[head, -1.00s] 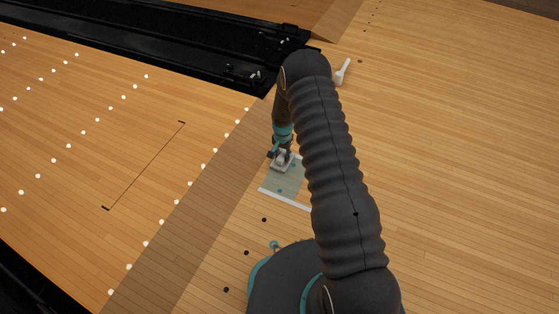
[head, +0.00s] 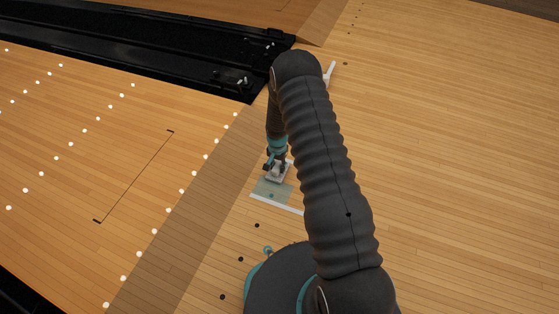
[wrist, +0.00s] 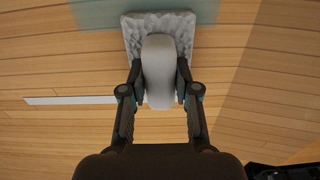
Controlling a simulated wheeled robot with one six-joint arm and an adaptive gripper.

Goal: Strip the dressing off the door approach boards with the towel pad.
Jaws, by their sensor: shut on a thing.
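The towel pad (wrist: 131,48) is a grey, rough-surfaced block with a rounded pale handle (wrist: 158,72) on top. My gripper (wrist: 160,92) is shut on this handle, one finger on each side. In the head view the pad (head: 279,179) appears flat on the boards under my gripper (head: 277,166). The dressing is a translucent teal patch (head: 270,189) on the approach boards. It lies on the near side of the pad, and in the wrist view the patch (wrist: 95,12) runs behind the pad's far edge. Boards on the gripper side of the pad look bare.
A white strip (head: 276,204) borders the patch's near edge; another strip (wrist: 70,100) shows in the wrist view. A white handled object (head: 330,73) lies beyond my arm. A black channel (head: 180,62) runs at upper left. Open boards (head: 450,170) lie right.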

